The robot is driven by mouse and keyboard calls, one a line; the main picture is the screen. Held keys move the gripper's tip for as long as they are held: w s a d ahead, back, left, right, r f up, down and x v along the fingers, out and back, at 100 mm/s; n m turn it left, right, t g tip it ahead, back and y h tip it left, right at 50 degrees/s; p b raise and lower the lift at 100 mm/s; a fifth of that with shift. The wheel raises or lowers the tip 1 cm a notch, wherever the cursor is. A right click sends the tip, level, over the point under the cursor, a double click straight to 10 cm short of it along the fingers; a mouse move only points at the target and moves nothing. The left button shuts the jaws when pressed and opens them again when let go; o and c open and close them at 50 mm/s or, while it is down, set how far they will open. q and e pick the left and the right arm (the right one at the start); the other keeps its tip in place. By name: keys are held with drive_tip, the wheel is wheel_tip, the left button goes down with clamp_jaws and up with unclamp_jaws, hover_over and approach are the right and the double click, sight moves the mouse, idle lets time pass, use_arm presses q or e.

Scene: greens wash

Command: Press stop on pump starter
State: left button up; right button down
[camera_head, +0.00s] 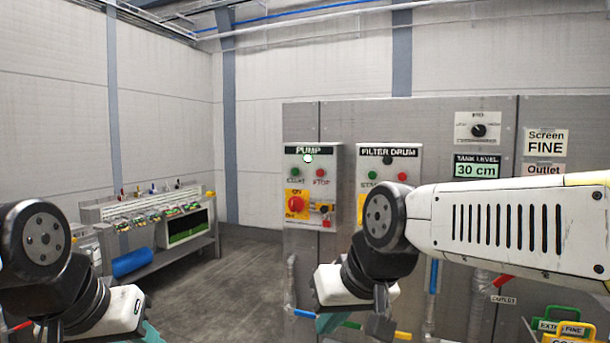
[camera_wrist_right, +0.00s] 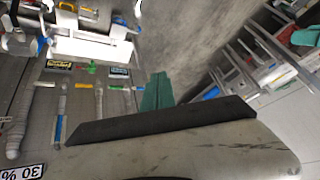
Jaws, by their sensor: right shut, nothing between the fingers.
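The pump starter (camera_head: 308,213) is a light box labelled PUMP on the grey panel in the head view. It has a lit whitish-green lamp (camera_head: 308,158), a green START button (camera_head: 294,172) and a red STOP button (camera_head: 320,173). A red rotary switch on yellow (camera_head: 297,203) sits below them. My right gripper (camera_head: 328,322) is low in front of the panel, below the starter and apart from it. Its teal fingers (camera_wrist_right: 157,92) are shut and empty in the right wrist view. My left gripper (camera_head: 150,333) shows only a teal bit at the bottom edge; its fingers are mostly hidden.
The FILTER DRUM starter (camera_head: 390,152) stands right of the pump box, partly hidden by my right arm. A knob box (camera_head: 478,129) and a tank level sign (camera_head: 477,167) are farther right. Pipes (camera_head: 433,290) run below. A bench (camera_head: 200,243) stands at left; floor between is clear.

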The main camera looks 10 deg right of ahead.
sight(318, 172)
drive_tip(key=w+d+r+m+t, duration=0.1)
drive_tip(key=w+r, duration=0.5)
drive_tip(key=w, duration=0.6)
drive_tip(key=w+d+r+t+h, duration=0.1)
drive_tip(key=w+r, duration=0.5)
drive_tip(key=w, duration=0.7)
drive_tip(key=w+d+r+m+t, duration=0.1)
drive_tip(key=w+d+r+t, duration=0.2)
drive_tip(key=w, duration=1)
wheel_tip(318, 172, up, 3)
drive_tip(key=shift+w+d+r+m+t+h, duration=0.1)
drive_tip(key=shift+w+d+m+t+h, duration=0.15)
drive_tip(key=shift+t, duration=0.25)
drive_tip(key=shift+a, duration=0.1)
drive_tip(key=shift+w+d, duration=0.8)
drive_tip(key=shift+w, duration=0.4)
drive_tip(key=shift+w+d, duration=0.85)
drive_tip(key=shift+w, duration=0.3)
drive_tip(key=shift+w+d, duration=0.8)
drive_tip(key=shift+w, duration=0.4)
drive_tip(key=shift+w, duration=0.1)
drive_tip(key=shift+w+d, duration=0.2)
drive_tip(key=shift+w, duration=0.05)
